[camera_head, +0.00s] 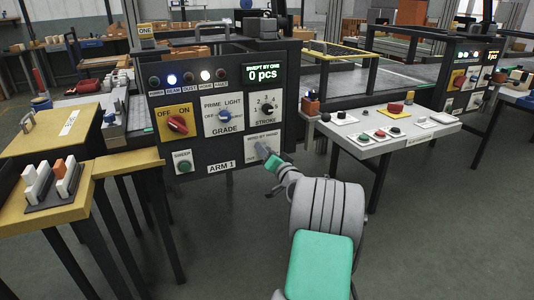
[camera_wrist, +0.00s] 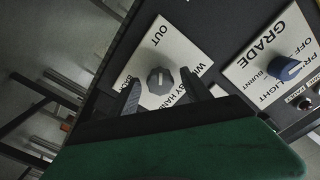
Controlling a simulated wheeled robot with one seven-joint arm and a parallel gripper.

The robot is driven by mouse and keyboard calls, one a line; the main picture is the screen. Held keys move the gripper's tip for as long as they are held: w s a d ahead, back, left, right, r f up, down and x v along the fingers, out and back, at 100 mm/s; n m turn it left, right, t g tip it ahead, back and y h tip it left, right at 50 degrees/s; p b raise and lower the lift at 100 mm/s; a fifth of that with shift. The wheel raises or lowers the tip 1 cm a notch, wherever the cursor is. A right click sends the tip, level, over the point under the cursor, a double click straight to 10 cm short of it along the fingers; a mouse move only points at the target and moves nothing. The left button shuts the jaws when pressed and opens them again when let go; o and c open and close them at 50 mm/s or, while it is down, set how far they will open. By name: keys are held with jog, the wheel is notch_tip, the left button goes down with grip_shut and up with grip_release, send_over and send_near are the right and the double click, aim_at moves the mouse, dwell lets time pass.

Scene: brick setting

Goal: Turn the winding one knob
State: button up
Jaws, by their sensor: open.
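A dark grey knob (camera_wrist: 160,80) sits on a white plate at the lower right of the black control panel (camera_head: 215,172). The plate (camera_head: 256,141) carries the word OUT and other text that is partly covered. My gripper (camera_wrist: 162,86) is open in front of this knob, with one finger on each side of it in the wrist view. Contact with the knob cannot be told. In the head view my gripper (camera_head: 266,154) reaches the panel's lower right corner and hides most of the knob.
Nearby on the panel are a blue GRADE knob (camera_head: 225,115), a black STROKE knob (camera_head: 267,110), a red OFF/ON knob (camera_head: 178,124) and a green button (camera_head: 183,167). A display (camera_head: 263,73) reads 0 pcs. A white button table (camera_head: 385,125) stands at right.

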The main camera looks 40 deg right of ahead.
jog(key=shift+s, duration=0.15)
jog(key=v, duration=0.7)
jog(key=shift+s+p, duration=0.25)
jog(key=shift+p, duration=0.2)
jog(key=shift+a, duration=0.15)
